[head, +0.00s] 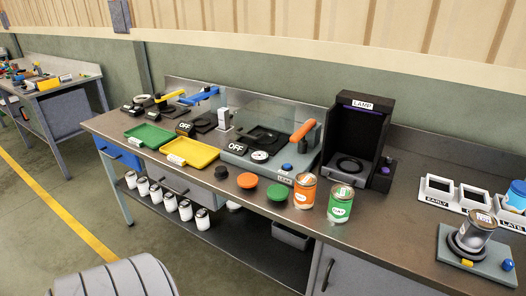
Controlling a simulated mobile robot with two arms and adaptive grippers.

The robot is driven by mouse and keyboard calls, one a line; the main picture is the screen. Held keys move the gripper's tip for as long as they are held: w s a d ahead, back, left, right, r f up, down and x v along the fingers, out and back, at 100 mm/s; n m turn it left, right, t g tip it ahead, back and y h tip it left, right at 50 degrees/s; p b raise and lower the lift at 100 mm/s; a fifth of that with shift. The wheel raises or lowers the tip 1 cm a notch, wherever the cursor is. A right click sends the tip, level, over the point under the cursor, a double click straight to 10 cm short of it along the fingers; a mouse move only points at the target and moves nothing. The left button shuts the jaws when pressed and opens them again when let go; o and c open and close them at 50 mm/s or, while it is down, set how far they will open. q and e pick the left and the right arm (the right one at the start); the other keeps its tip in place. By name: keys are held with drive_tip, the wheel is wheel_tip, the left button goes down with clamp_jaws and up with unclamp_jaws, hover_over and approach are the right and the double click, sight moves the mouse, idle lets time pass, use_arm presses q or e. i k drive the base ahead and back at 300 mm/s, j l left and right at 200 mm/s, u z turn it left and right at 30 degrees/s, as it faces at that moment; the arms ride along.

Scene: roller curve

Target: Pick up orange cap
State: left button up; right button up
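The orange cap (247,180) is a flat round disc lying on the front part of the metal workbench (402,222), near its front edge. A green cap (277,192) lies just to its right, and a small dark cap (221,172) lies to its left. An orange-labelled can (305,190) and a green-labelled can (341,202) stand upright further right. Neither of my grippers is in view.
Behind the caps is a grey press marked LEAK with an orange handle (302,131). A black LAMP booth (356,135) stands to its right. Green (149,136) and yellow (190,152) trays lie left. White containers (185,210) stand on the lower shelf.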

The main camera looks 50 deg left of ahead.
sight(245, 180)
drive_tip(key=u, duration=1.25)
